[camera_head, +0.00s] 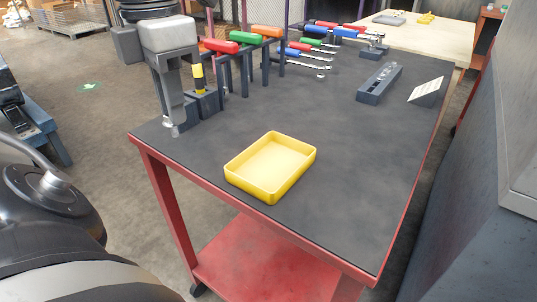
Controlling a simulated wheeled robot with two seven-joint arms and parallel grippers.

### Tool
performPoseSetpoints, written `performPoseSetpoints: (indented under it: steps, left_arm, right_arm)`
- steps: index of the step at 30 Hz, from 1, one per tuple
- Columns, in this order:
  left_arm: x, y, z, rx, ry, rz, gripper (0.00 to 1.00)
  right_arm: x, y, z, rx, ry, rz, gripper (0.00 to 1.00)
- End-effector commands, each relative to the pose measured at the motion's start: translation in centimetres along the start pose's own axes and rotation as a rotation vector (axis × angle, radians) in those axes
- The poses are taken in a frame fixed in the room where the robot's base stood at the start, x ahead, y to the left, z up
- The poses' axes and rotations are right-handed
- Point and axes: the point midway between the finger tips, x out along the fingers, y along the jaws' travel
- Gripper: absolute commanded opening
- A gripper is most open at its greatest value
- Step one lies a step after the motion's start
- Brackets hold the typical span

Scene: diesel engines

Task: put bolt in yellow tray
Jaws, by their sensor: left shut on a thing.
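My left gripper (171,122) points down at the left end of the table, left of the yellow tray. It is shut on a small silvery bolt (173,131), which shows only in part at the fingertips. The yellow tray (246,192) is a shallow open box near the table's front left edge and looks empty. The gripper and bolt are apart from the tray, up and left of it in the picture. My right gripper is not in view.
Racks hold coloured-handled tools (267,31) behind. A grey holder (379,84) and a sloped pale block (426,91) sit at the far right. The dark tabletop (350,160) around the tray is clear.

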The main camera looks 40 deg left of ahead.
Motion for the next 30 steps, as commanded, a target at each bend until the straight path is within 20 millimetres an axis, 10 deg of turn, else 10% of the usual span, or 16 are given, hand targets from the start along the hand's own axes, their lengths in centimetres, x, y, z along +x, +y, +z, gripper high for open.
performPoseSetpoints:
  steps: [30]
  left_arm:
    - [9.1,-4.4,11.3,0.003,0.002,0.0,0.0]
  right_arm:
    - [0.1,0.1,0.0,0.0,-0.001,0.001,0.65]
